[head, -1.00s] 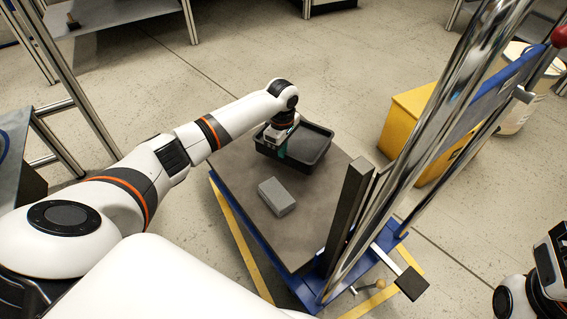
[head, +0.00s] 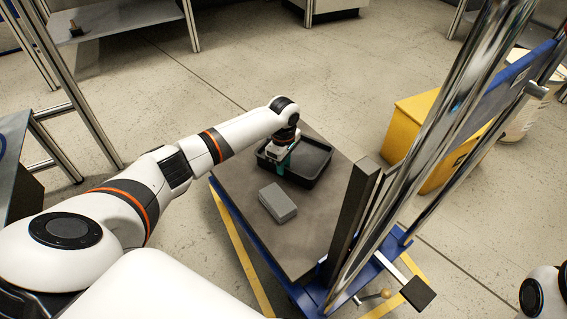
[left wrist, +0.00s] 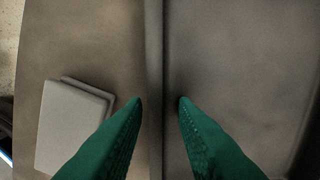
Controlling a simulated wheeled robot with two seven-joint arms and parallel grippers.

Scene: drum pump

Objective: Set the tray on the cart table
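The black tray (head: 322,170) rests, as far as I can see, flat on the dark top of the cart table (head: 262,236), near its far end. My left gripper (head: 281,168) reaches down at the tray's near left wall. In the left wrist view its two green fingers (left wrist: 160,100) stand apart on either side of the tray wall (left wrist: 154,60), with a visible gap to it, so the gripper looks open. The tray's inside looks empty, though the gripper hides part of it. My right gripper is out of view.
A grey block (head: 277,203) lies on the cart table close to the tray; it also shows in the left wrist view (left wrist: 70,125). A chrome post and dark upright (head: 350,225) rise at the cart's right side. A yellow cabinet (head: 410,125) stands beyond.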

